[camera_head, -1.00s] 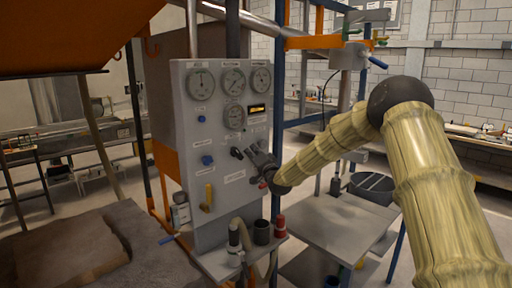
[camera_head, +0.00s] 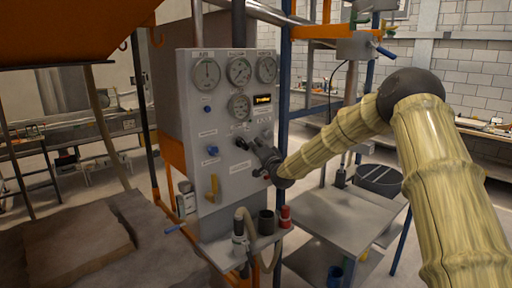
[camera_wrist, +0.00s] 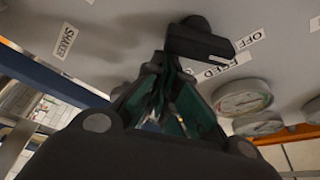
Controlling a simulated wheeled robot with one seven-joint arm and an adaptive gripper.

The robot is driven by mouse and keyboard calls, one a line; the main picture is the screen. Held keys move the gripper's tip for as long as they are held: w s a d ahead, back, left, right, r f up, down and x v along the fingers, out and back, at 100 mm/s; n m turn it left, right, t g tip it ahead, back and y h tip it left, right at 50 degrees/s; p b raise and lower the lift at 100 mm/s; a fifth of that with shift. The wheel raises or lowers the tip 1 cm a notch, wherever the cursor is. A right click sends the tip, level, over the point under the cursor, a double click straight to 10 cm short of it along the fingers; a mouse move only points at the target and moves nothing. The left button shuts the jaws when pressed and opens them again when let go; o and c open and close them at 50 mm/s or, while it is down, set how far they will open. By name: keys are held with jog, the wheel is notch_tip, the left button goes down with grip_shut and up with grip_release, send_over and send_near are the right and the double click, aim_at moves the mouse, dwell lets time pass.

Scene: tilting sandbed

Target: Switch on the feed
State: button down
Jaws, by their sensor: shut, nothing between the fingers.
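The grey control panel (camera_head: 210,120) stands at the middle of the head view. In the wrist view a black switch knob (camera_wrist: 200,40) sits beside labels reading FEED (camera_wrist: 222,64) and OFF (camera_wrist: 250,38). A SHAKER label (camera_wrist: 65,40) is further left. My gripper (camera_head: 254,147) is at the panel face, below the lit display. In the wrist view my gripper (camera_wrist: 167,58) is shut and empty, with its fingertips right beside the black knob. I cannot tell whether they touch it. The arm and gripper hide part of the panel's right side.
Round gauges (camera_head: 239,70) and a small lit display (camera_head: 262,99) are above the gripper. A blue knob (camera_head: 213,150) and a yellow lever (camera_head: 214,186) are lower left. A hose (camera_head: 243,222) and red-topped fitting (camera_head: 285,216) stand below. A grey table (camera_head: 335,220) is right.

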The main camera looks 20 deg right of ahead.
jog(key=shift+f+m+b, duration=0.2)
jog(key=shift+m+b, duration=0.2)
jog(key=shift+m, duration=0.1)
jog(key=shift+s+a+f+m+g+h+b, duration=0.15)
jog(key=shift+a+f+m+g+b, duration=0.4)
jog(key=shift+m+b, duration=1)
jog(key=shift+s+a+f+m+g+h+b, duration=0.15)
jog(key=shift+f+m+g+b, duration=0.25)
jog(key=shift+m+g+b, duration=1.05)
jog(key=shift+s+a+f+m+t+b, duration=0.1)
jog(key=shift+a+f+m+b, duration=0.6)
jog(key=shift+m, duration=1.6)
jog(key=shift+d+r, duration=0.25)
jog(key=shift+d, duration=0.05)
jog(key=shift+f+b, duration=0.1)
jog(key=shift+b, duration=0.25)
jog(key=w+d+f+b, duration=0.1)
jog(key=d+f+b, duration=0.1)
jog(key=d, duration=0.2)
jog(key=s+r+b, duration=0.1)
jog(key=s+b, duration=0.1)
jog(key=s, duration=0.7)
jog(key=shift+s+r, duration=0.3)
jog(key=shift+r, duration=0.1)
